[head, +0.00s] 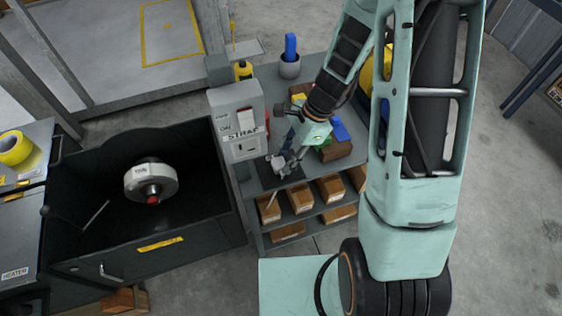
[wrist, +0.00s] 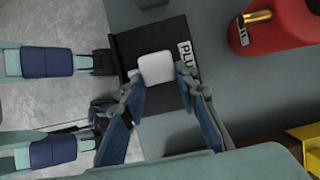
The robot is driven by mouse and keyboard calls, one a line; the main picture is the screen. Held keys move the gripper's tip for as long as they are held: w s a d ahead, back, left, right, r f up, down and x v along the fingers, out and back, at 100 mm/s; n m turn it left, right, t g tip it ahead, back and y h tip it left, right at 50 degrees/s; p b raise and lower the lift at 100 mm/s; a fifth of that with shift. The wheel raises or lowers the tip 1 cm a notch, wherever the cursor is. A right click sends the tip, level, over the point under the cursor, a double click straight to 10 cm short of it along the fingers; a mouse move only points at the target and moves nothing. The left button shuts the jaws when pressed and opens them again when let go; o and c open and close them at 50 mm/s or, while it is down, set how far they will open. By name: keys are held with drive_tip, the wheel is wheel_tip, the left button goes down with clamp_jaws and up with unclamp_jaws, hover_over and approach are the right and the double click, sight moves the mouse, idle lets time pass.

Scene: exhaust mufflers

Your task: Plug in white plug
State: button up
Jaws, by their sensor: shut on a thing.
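The white plug (wrist: 156,67) is a small rounded block. In the wrist view it sits between the fingertips of my gripper (wrist: 160,82), which is shut on it. A black mat (wrist: 172,35) with a partly hidden white label reading "PLU" lies beneath; I cannot tell how far the plug is above it. In the head view my gripper (head: 282,161) is over the shelf top, just right of the grey box marked STRAP (head: 237,118). That box has a small dark slot on a white plate (head: 245,147) on its front.
Cardboard boxes (head: 300,198) fill the lower shelves. A red container (wrist: 288,22) lies right of the mat.

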wheel_tip(320, 180, up, 10)
drive_tip(key=p, duration=0.2)
idle(0.5)
drive_tip(key=w+d+r+n+g+h, duration=0.3)
drive_tip(key=w+d+r+n, duration=0.5)
drive_tip(key=r+n, duration=0.3)
drive_tip(key=d+n+h, duration=0.1)
drive_tip(key=n, duration=0.2)
drive_tip(key=shift+w+d+n, duration=0.4)
drive_tip(key=shift+r, duration=0.1)
